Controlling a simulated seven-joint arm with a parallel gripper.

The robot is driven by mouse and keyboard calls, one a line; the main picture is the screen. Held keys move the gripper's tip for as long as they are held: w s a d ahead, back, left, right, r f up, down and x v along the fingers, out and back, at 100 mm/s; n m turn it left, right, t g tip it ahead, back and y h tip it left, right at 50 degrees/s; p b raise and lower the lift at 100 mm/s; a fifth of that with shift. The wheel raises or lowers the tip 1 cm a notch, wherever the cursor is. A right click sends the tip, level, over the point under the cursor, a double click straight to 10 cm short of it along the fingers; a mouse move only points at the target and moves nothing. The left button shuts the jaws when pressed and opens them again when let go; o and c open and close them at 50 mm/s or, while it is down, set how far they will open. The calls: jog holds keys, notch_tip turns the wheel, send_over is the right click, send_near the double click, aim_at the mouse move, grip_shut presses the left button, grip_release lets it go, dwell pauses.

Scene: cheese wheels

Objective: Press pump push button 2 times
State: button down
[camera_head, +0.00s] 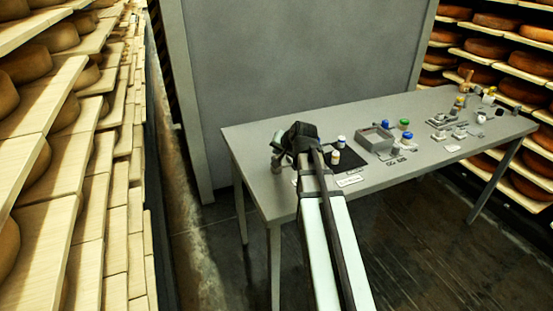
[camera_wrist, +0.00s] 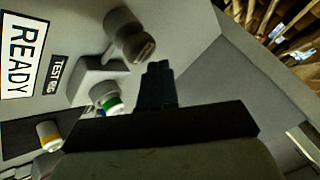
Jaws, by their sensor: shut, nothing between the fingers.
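In the wrist view, a grey knob-like cylinder with a darker end face (camera_wrist: 130,36), which looks like the pump push button, stands beside a grey block (camera_wrist: 97,78) marked by a "TEST" label. My gripper (camera_wrist: 158,70) is shut and empty, its dark fingertips just right of and below the cylinder in the picture. I cannot tell whether they touch it. My arm hides part of this area.
The grey table (camera_head: 245,140) holds a black mat (camera_head: 352,155) with small vials (camera_head: 335,157), a "READY" label (camera_head: 350,181), a grey tray (camera_head: 375,136) and blue- and green-capped items (camera_head: 404,123). More small items stand at the far right. Cheese shelves flank both sides.

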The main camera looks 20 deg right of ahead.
jog(key=shift+r, duration=0.15)
jog(key=shift+r, duration=2.45)
dwell(1.1)
notch_tip(320, 180, up, 4)
jog(key=shift+f, duration=0.1)
dwell(0.4)
jog(key=shift+f, duration=4.4)
jog(key=shift+f, duration=0.2)
jog(key=shift+f, duration=0.25)
